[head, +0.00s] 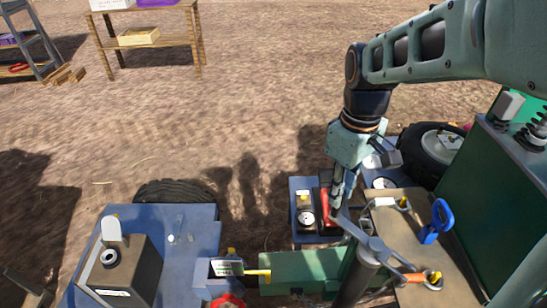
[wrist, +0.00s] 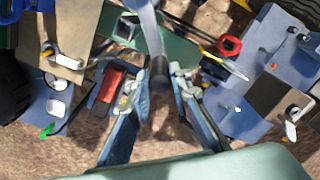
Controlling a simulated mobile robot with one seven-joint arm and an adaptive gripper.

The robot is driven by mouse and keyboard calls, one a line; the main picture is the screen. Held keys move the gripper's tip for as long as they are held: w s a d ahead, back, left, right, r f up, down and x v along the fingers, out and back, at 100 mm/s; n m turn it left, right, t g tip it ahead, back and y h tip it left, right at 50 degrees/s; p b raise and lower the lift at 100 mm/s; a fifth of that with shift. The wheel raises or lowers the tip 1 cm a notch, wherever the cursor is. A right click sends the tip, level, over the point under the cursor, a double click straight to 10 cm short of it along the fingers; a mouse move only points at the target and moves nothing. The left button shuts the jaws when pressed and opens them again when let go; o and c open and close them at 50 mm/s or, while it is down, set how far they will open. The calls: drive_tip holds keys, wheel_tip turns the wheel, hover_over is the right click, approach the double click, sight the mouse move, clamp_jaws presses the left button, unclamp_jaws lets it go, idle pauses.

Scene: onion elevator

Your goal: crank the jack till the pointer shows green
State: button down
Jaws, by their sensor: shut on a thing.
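The jack (head: 362,268) is a grey post beside the green drawbar (head: 300,270). Its grey crank arm (head: 352,228) reaches up and left from the post top toward my gripper (head: 336,205). In the wrist view the crank arm (wrist: 150,28) ends in a dark round grip (wrist: 159,72). My gripper (wrist: 158,88) is shut on this crank grip, with a finger on each side. A yellow pointer-like rod (head: 258,272) sticks out beside a small pale plate (head: 227,267). I cannot make out which colour it shows.
A red block (wrist: 112,84) lies close beside my fingers. A blue deck (head: 190,240) carries a brown box (head: 122,270) at lower left. A tan deck (head: 405,235) with a blue clevis (head: 436,222) is at right. Open dirt lies beyond.

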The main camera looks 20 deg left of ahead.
idle(0.4)
drive_tip(key=shift+w+d+m, duration=0.5)
drive_tip(key=shift+w+m, duration=0.1)
drive_tip(key=shift+m, duration=0.3)
drive_tip(key=shift+w+d+m+p, duration=0.5)
drive_tip(key=shift+w+d+m, duration=0.1)
drive_tip(key=shift+m, duration=0.2)
drive_tip(key=shift+w+d+m, duration=0.4)
drive_tip(key=shift+d+m, duration=0.25)
drive_tip(key=shift+m, duration=0.15)
